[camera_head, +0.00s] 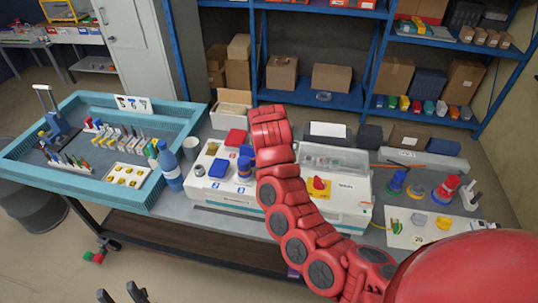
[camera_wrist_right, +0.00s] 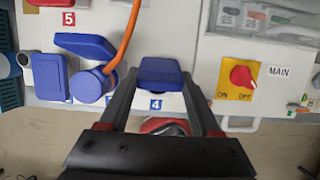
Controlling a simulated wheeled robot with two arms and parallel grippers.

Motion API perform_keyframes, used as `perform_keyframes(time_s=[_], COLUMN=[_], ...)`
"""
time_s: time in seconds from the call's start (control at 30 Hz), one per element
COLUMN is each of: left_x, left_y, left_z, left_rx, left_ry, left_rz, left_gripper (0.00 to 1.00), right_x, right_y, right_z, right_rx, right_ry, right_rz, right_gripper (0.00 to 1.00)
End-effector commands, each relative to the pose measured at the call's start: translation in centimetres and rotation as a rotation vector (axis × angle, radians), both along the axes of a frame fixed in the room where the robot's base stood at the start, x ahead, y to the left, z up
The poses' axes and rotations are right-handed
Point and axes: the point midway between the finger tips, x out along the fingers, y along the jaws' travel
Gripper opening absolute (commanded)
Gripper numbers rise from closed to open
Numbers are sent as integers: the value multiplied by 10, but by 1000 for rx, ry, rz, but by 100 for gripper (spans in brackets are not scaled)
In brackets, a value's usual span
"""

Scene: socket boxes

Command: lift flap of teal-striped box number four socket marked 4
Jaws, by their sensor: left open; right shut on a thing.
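The white teal-striped box (camera_head: 213,193) stands on the bench in the head view, its right part hidden by my red right arm. In the right wrist view the blue flap (camera_wrist_right: 160,72) of the socket sits above the blue label 4 (camera_wrist_right: 156,104). My right gripper (camera_wrist_right: 160,88) has one finger on each side of this flap and is shut on it. Whether the flap is raised is hard to tell. My left gripper (camera_head: 122,294) is open and empty at the bottom left of the head view, low in front of the bench.
Left of the flap in the wrist view, a blue plug (camera_wrist_right: 90,84) with an orange cable (camera_wrist_right: 126,38) sits close to my finger, beside another blue socket (camera_wrist_right: 50,77). To the right is a red MAIN switch (camera_wrist_right: 241,76). A blue bottle (camera_head: 170,168) stands left of the box.

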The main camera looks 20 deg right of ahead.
Motion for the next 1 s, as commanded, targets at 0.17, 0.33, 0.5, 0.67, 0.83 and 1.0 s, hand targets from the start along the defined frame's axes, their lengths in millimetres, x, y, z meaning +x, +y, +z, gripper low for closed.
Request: perform_keyframes(time_s=[0.17,0.33,0.5,0.67,0.83,1.0], left_x=[0,0,0,0,0,0], left_y=[0,0,0,0,0,0], left_z=[0,0,0,0,-1,-10], left_rx=[0,0,0,0,0,0], left_ry=[0,0,0,0,0,0], left_rz=[0,0,0,0,0,0], left_gripper=[46,46,46,46,46,46], right_x=[-1,-1,-1,-1,-1,-3], right_y=[0,0,0,0,0,3], right_z=[0,-1,-1,0,0,14], right_rx=[2,1,1,1,1,-2], right_ry=[2,2,2,2,2,-3], right_rz=[0,0,0,0,0,0], right_gripper=[0,0,88,91,91,91])
